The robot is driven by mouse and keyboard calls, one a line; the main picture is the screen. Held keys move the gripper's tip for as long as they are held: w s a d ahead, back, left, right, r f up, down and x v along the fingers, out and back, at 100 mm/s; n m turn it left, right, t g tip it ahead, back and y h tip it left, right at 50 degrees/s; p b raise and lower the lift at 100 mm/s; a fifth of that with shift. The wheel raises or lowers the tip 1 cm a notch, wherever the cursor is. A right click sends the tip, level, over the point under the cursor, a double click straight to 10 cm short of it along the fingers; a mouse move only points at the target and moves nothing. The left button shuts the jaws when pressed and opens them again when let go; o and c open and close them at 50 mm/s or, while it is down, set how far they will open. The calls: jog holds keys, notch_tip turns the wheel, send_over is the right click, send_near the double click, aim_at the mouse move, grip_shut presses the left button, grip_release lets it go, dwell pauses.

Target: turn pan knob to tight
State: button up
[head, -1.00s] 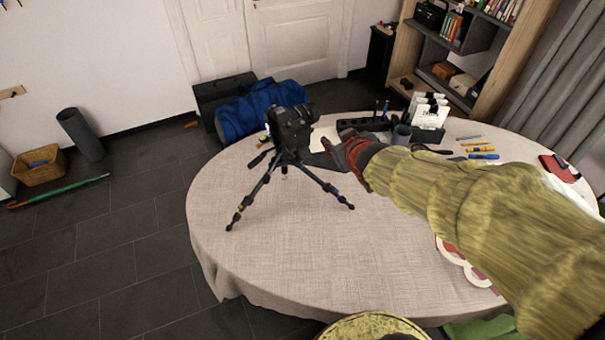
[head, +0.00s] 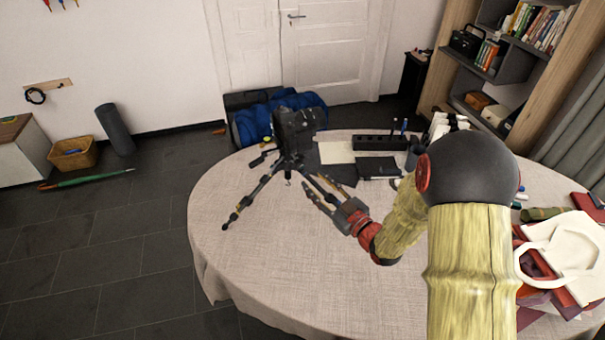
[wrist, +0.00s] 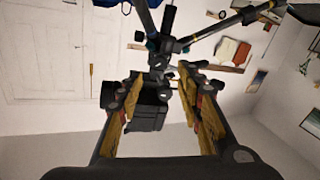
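A black camera (head: 297,128) sits on a small black tripod (head: 288,166) standing on the round table (head: 270,250). In the wrist view the scene is upside down, with the tripod (wrist: 168,45) at the top and the camera (wrist: 148,115) beyond the fingers. Small dark knobs show around the tripod's head; I cannot tell which is the pan knob. My gripper (head: 314,187) is low at the tripod's right, beside its right leg. In the wrist view my gripper (wrist: 158,82) is open, fingers wide apart, with nothing clearly held between them.
A dark notebook (head: 378,166), pale paper (head: 337,152) and a black organizer (head: 380,143) lie behind the gripper. A white and red pile (head: 560,255) is at the right. The front left of the table is clear. A blue bag (head: 262,122) is on the floor behind.

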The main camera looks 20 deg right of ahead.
jog(key=b+x, duration=0.1)
jog(key=x, duration=0.6)
jog(key=shift+w+a+b, duration=0.15)
jog(key=shift+w+b, duration=0.15)
jog(key=shift+b, duration=0.1)
grip_shut()
